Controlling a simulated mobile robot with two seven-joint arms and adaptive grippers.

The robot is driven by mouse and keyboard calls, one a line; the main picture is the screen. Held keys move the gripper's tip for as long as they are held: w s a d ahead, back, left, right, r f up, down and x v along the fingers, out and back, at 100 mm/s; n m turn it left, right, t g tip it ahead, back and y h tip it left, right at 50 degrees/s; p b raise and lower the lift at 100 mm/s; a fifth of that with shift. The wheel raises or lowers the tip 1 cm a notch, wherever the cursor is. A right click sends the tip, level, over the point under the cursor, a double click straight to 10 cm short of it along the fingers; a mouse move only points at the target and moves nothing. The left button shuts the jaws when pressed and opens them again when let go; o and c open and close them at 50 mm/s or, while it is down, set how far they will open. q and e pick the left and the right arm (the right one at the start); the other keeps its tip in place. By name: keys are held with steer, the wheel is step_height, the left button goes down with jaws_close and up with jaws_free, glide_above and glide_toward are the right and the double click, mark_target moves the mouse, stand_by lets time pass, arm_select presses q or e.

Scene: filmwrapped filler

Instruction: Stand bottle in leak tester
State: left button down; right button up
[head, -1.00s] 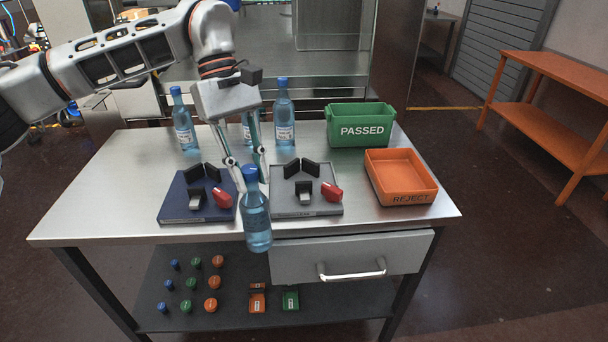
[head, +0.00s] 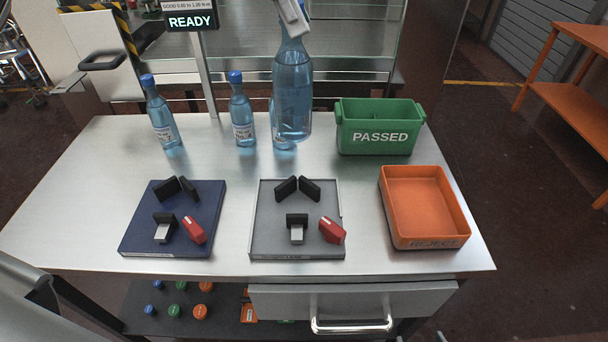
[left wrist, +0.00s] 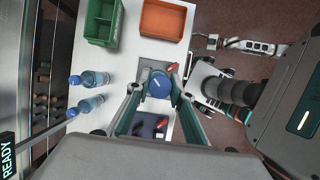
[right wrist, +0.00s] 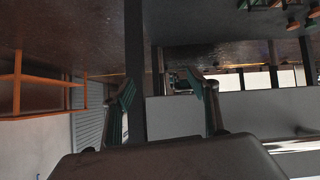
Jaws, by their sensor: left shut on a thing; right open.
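My left gripper (head: 292,18) is shut on a blue bottle (head: 292,95) near its top. The bottle hangs upright, looks large and close in the head view, and partly covers a bottle behind it. In the left wrist view, its blue cap (left wrist: 159,85) is between the fingers (left wrist: 152,92), over the grey fixture. Two fixtures lie on the table, one with a blue base (head: 150,205) and one with a grey base (head: 270,220). Each has black V blocks, a clamp and a red knob. I cannot tell which is the leak tester. My right gripper (right wrist: 165,95) is open and empty.
Two blue bottles (head: 163,118) (head: 242,115) stand at the back, with another (head: 284,145) mostly hidden. A green PASSED bin (head: 378,140) and an orange REJECT tray (head: 425,205) are on the right. A READY display (head: 191,22) stands behind. The table is clear between these.

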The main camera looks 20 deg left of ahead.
arm_select(q)
steer(key=shift+w, duration=0.15)
steer(key=b, duration=0.2)
glide_above(295, 132)
steer(key=w+a, duration=0.1)
steer(key=w, duration=0.2)
step_height(295, 132, down, 9)
steer(key=shift+s+r, duration=0.1)
step_height(295, 132, down, 5)
steer(key=shift+f, duration=2.75)
arm_select(e)
steer(key=shift+s+d+f, duration=0.1)
steer(key=shift+f, duration=1)
arm_select(q)
steer(key=shift+f, duration=0.15)
steer(key=c, duration=1.8)
jaws_free()
steer(key=shift+o, duration=0.2)
arm_select(e)
steer(key=shift+r, duration=0.1)
